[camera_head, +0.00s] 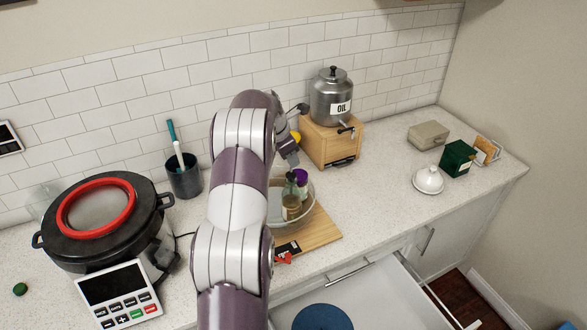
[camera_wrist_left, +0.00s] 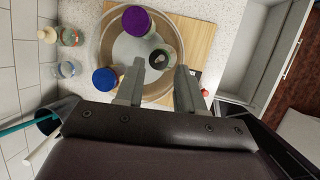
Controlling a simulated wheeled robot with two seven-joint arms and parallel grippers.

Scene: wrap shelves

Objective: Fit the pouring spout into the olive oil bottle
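A dark green-brown bottle (camera_head: 291,200) stands in a round clear bowl (camera_head: 311,207) on a wooden board; I take it for the olive oil bottle. In the left wrist view the bottle's top (camera_wrist_left: 163,58) shows from above, near my fingertips. My left gripper (camera_head: 291,158) is above the bowl, partly hidden by my arm. In the wrist view its two fingers (camera_wrist_left: 160,72) are apart, with no thing clearly held between them. Whether they touch the bottle I cannot tell. I cannot pick out the pouring spout. My right gripper is not in view.
A purple-capped jar (camera_head: 301,177) stands close beside the bottle; a blue-capped jar (camera_wrist_left: 105,80) is also near. The oil dispenser (camera_head: 331,98) sits on a wooden stand behind. A cooker (camera_head: 103,222) is at left. An open drawer (camera_head: 385,300) lies in front. The right counter has free room.

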